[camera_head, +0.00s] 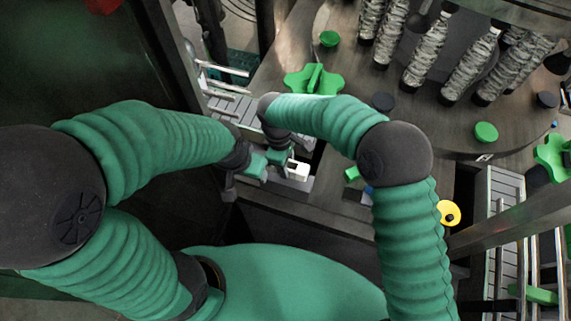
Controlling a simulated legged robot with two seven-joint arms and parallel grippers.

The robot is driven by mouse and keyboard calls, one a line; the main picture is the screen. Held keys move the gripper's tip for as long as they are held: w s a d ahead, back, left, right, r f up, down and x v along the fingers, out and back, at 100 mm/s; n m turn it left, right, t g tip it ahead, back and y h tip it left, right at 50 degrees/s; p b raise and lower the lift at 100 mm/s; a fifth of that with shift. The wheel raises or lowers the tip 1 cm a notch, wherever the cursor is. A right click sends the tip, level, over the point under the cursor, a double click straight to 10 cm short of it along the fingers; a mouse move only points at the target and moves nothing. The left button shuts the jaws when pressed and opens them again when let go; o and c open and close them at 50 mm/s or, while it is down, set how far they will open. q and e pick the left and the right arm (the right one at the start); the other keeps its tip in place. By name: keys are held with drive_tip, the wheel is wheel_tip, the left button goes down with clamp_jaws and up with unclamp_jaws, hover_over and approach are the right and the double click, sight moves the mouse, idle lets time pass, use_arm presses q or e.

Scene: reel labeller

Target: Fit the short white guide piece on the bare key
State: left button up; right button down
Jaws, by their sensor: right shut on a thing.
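A short white guide piece (299,170) shows near the middle of the view, over a small grey block (294,184) at the edge of the machine. My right gripper (286,156) points down from its bent arm and is shut on the white piece. Whether the piece touches the block is too small to tell. My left gripper (250,174) is just left of the right one, close beside it. Its fingertips are small and partly mixed with the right gripper's outline, so its opening is unclear. I cannot make out the bare key; the grippers and the piece cover that spot.
A slatted conveyor with rails (236,106) lies behind my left gripper. A green star knob (314,79) stands on the machine plate beyond my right arm. Several ribbed rollers (426,50) stand at the back right. A yellow round part (449,213) is right of my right arm.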

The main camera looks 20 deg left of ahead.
drive_tip(key=shift+w+f, duration=0.15)
drive_tip(key=shift+w, duration=0.05)
drive_tip(key=shift+s+f+b, duration=0.15)
drive_tip(key=shift+f+b, duration=0.5)
drive_tip(key=shift+f, duration=0.1)
drive_tip(key=shift+f+b, duration=0.95)
drive_tip(key=shift+f, duration=0.6)
drive_tip(key=c, duration=0.8)
unclamp_jaws()
drive_tip(key=shift+c, duration=0.2)
drive_tip(key=shift+r, duration=0.1)
